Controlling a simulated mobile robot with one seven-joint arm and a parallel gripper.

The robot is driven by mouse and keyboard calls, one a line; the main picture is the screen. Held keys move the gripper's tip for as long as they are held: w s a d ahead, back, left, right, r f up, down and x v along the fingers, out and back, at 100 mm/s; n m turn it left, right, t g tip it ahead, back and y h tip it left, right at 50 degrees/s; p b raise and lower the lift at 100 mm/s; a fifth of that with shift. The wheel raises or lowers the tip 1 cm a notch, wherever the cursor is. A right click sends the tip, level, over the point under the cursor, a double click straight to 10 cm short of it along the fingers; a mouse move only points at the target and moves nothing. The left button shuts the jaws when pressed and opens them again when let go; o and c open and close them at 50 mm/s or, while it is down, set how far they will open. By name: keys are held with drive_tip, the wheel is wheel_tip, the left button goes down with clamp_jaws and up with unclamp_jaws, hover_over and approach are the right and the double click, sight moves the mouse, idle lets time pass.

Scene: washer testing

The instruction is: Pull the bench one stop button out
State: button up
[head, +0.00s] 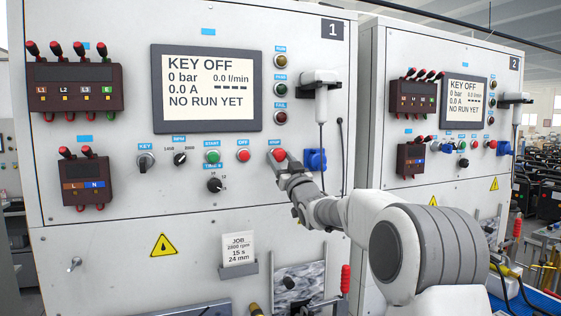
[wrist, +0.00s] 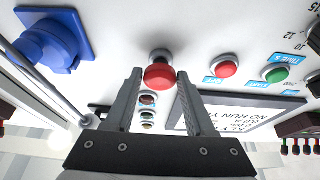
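The bench one stop button (head: 278,155) is a red mushroom head on the left panel marked 1, at the right end of the control row. In the wrist view the red stop button (wrist: 159,76) shows with a grey collar behind it. My gripper (head: 285,164) is at the button, partly hiding it in the head view. In the wrist view my gripper (wrist: 160,84) is open, one finger on each side of the red head, with a visible gap on both sides. I cannot tell how deep the button sits.
A red off button (head: 243,155), a green start button (head: 213,156) and a key switch (head: 146,161) lie left of the stop button. A blue socket (head: 315,160) is close on its right, below a hanging white handle (head: 320,90). The display (head: 207,88) reads KEY OFF.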

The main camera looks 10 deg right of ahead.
drive_tip(key=o, duration=0.3)
drive_tip(key=shift+s+r, duration=0.1)
drive_tip(key=shift+s, duration=0.1)
drive_tip(key=shift+o, duration=0.2)
drive_tip(key=shift+w, duration=0.1)
drive_tip(key=shift+s+d+f+b, duration=0.1)
drive_tip(key=shift+s+f+b, duration=0.2)
drive_tip(key=shift+s, duration=0.2)
drive_tip(key=b+v, duration=0.5)
drive_tip(key=v, duration=1.1)
drive_tip(key=shift+b, duration=0.3)
drive_tip(key=shift+s, duration=0.2)
